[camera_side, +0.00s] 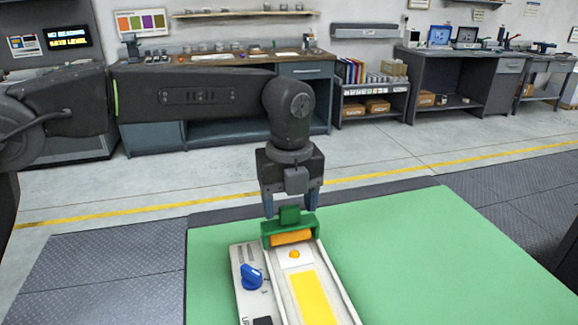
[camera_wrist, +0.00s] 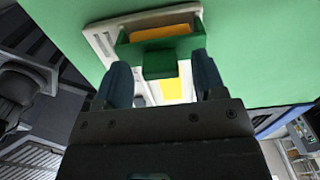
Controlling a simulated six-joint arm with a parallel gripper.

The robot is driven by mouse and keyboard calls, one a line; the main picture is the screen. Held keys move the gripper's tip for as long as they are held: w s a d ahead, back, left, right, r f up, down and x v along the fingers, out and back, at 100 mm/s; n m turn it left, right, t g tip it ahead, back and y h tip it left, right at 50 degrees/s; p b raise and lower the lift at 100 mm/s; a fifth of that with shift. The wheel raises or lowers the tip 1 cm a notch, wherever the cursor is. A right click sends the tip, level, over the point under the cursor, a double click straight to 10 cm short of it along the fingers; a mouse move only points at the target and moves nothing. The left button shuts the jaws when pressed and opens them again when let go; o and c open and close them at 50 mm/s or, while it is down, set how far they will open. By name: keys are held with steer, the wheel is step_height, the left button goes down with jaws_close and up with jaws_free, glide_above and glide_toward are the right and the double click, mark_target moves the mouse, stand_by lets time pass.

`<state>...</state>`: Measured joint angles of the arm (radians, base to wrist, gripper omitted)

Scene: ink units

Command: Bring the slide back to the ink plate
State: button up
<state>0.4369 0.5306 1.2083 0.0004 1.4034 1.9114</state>
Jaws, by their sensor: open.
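The slide (camera_side: 271,229) is a green block with an upright tab and an orange strip (camera_side: 292,237) along its front. It sits across the far end of a white ink unit (camera_side: 337,281). A yellow rectangular plate (camera_side: 313,297) lies on the unit's bed, nearer the side camera, with a small orange spot (camera_side: 294,254) between it and the slide. My gripper (camera_side: 291,210) is open above the slide, one finger on each side of the tab. In the wrist view the slide's tab (camera_wrist: 158,66) shows between the spread fingers, with gaps on both sides.
A blue knob (camera_side: 251,276) stands on the unit's left side, beside the bed. The unit rests on a green mat (camera_side: 430,250) with wide clear room to the right. Benches and shelves stand far behind.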

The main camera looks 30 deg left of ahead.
mark_target(289, 206)
step_height(289, 206, up, 13)
steer(key=shift+f, duration=0.15)
stand_by(0.6)
steer(key=s+a+n+t, duration=0.3)
steer(key=s+a+n, duration=0.7)
steer(key=a+n, duration=0.4)
steer(key=s+a+f+n+t, duration=0.1)
steer(key=s+a+f+n, duration=0.2)
steer(key=s+f+n, duration=0.3)
steer(key=s+a+f+n+t, duration=0.1)
steer(key=s+a+f+n, duration=0.3)
steer(key=s+f+n, duration=0.2)
steer(key=shift+s+n+t, duration=0.3)
steer(key=shift+s+n, duration=0.2)
steer(key=shift+s, duration=0.25)
